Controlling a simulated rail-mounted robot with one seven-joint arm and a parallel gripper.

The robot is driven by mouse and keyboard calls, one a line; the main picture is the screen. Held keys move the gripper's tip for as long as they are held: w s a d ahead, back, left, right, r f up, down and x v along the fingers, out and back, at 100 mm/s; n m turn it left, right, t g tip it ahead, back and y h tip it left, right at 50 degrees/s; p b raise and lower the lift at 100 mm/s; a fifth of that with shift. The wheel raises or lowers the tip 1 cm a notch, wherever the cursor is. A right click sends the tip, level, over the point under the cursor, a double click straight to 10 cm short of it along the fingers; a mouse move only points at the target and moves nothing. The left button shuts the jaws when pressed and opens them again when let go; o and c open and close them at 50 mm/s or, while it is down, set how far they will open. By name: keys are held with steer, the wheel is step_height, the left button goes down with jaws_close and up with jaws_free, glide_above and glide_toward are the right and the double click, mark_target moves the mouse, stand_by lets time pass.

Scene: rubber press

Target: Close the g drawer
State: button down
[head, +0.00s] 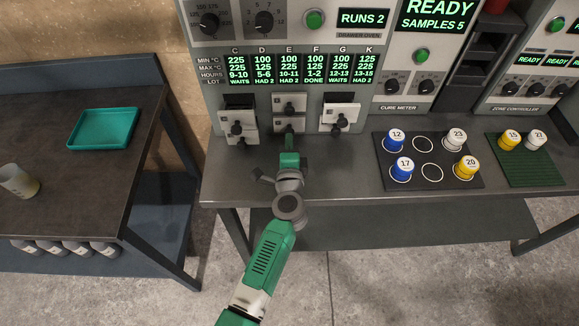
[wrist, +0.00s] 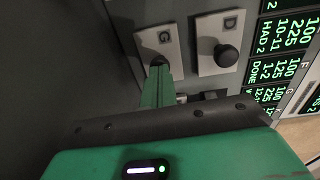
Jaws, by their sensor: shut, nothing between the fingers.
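The G drawer (wrist: 172,40) shows its light face, letter and a partly covered black knob in the wrist view. In the head view it is the lower middle drawer (head: 279,124) of the oven, partly behind my gripper. Its face looks close to the panel; I cannot tell whether it is fully flush. My gripper (head: 289,143) is shut and empty. Its green fingers (wrist: 160,80) reach up to the G knob, with the tip over or against it; contact is unclear. The D drawer (wrist: 212,55) sits directly above G, with its black knob clear of my fingers.
Left drawers (head: 240,113) and a right drawer (head: 341,112) stick out beside the middle column. A dark mat (head: 423,183) with several labelled cups and a green mat (head: 530,176) lie to the right. A teal tray (head: 103,129) is on the left table. Bench front is clear.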

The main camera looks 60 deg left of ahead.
steer(key=p+v, duration=0.1)
steer(key=v, duration=1.2)
steer(key=shift+s+d, duration=0.1)
steer(key=shift+d, duration=0.2)
